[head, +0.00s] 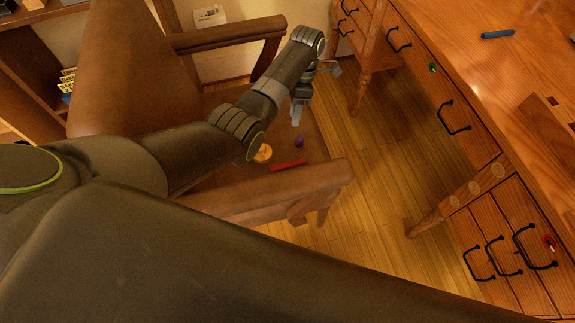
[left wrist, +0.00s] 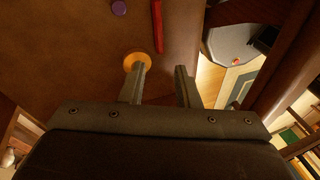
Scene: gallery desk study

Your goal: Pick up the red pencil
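The red pencil (head: 289,165) lies on the brown seat of the chair, near the front armrest in the head view. In the left wrist view the red pencil (left wrist: 157,25) is at the top, beyond the fingertips and apart from them. My left gripper (head: 298,115) is above the seat, with fingers pointing down. In the left wrist view the left gripper (left wrist: 162,67) has its two fingers apart and nothing between them. My right gripper is not in view.
An orange disc (head: 263,153) and a small purple object (head: 299,142) lie on the seat near the pencil. The chair's armrest (head: 270,190) runs alongside. A wooden desk (head: 470,60) with drawers stands right; a blue object (head: 497,34) lies on it.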

